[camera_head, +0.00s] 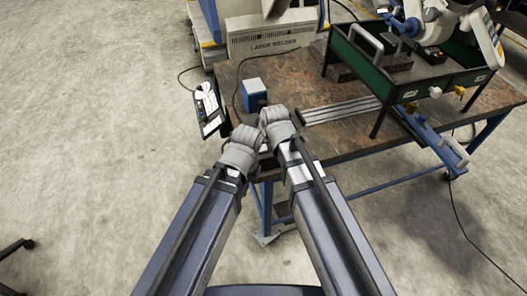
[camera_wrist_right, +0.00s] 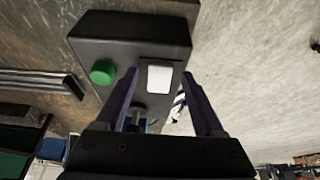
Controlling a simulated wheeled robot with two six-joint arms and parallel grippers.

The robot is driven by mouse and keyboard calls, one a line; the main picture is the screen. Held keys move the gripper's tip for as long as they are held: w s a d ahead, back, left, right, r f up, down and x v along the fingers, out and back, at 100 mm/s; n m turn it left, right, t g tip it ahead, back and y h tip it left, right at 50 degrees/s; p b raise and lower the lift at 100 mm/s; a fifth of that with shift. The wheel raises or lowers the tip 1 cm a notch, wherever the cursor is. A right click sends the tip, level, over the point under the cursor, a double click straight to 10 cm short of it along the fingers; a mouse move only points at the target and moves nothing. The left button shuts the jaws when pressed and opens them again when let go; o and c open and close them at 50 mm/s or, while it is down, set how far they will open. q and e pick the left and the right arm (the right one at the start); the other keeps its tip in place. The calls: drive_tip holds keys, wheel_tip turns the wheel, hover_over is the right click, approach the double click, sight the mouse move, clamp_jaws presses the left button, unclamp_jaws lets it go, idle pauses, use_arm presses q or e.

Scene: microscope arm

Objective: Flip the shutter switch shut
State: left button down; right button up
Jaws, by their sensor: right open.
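In the right wrist view a dark control box (camera_wrist_right: 128,38) carries a round green button (camera_wrist_right: 102,72), a white square switch (camera_wrist_right: 159,79) and a small metal lever or knob (camera_wrist_right: 137,113). Which of these is the shutter switch is not labelled. My right gripper (camera_wrist_right: 160,75) is open, its two fingers on either side of the white switch, with nothing held. Contact with the box cannot be told. In the head view my right gripper (camera_head: 277,124) is over the table's near left corner, hiding most of the box. My left gripper (camera_head: 240,153) is close beside it; its fingers are hidden.
A blue box with a pale top (camera_head: 254,91) stands on the worn table (camera_head: 285,75) just beyond my grippers. Metal rails (camera_head: 340,110) lie to the right. A green-sided tray (camera_head: 365,68) stands farther right. A dark panel (camera_head: 210,107) hangs at the table's left edge. Open floor lies left.

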drive_tip(key=shift+w+f, duration=0.1)
drive_tip(key=shift+f, duration=0.1)
clamp_jaws()
idle(0.5)
